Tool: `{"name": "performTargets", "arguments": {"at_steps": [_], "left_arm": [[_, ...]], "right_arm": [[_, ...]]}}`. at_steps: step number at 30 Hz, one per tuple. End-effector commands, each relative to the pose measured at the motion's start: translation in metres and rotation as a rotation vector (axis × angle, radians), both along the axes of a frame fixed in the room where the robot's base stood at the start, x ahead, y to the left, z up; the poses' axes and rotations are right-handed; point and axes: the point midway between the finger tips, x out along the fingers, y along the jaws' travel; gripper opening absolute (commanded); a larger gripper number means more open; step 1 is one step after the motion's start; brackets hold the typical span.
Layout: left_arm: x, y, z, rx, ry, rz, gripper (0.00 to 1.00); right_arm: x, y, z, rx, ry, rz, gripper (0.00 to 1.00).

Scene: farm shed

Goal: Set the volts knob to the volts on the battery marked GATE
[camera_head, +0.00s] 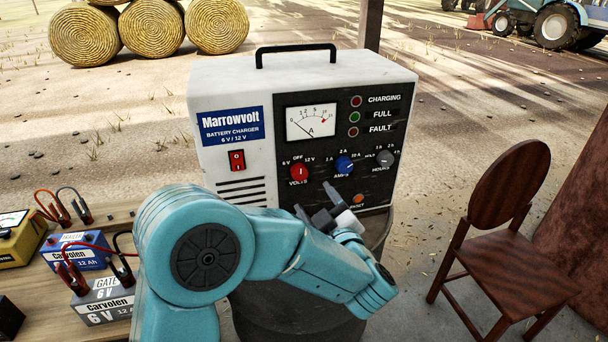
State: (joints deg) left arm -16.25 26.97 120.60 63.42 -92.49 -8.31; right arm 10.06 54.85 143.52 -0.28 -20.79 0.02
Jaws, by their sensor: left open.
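The white Marrowvolt battery charger (226,82) stands on a dark drum, facing me. Its red volts knob (299,173) is marked 6 V at left, OFF at top and 12 V at right; its white mark looks upright, toward OFF. The grey battery marked GATE (103,302) is at lower left and reads 6 V, Carvolen, 12 Ah. Red and black clamps are on it. My left gripper (318,204) is open and empty, below and right of the volts knob, in front of the panel's lower part. It appears apart from the knob. My right gripper is out of view.
The blue amps knob (344,165) and grey hours knob (386,159) are right of the volts knob. A red rocker switch (236,160) is at left. A wooden chair (508,187) stands right.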

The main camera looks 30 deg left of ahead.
Motion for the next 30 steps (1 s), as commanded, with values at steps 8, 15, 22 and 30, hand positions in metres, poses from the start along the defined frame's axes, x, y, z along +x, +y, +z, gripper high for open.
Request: {"name": "performTargets", "arguments": {"at_steps": [8, 15, 22, 30], "left_arm": [[0.04, 0.051, 0.002, 0.002, 0.001, 0.002, 0.66], [0.057, 0.071, 0.0, 0.001, 0.001, -0.002, 0.66], [0.059, 0.074, 0.0, 0.002, 0.001, -0.003, 0.66], [0.058, 0.073, 0.0, 0.001, 0.002, -0.004, 0.1]], "right_arm": [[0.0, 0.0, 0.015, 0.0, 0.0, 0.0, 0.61], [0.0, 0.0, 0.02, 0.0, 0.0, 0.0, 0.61], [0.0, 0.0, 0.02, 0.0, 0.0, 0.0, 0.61], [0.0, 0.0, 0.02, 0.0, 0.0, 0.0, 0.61]]}}
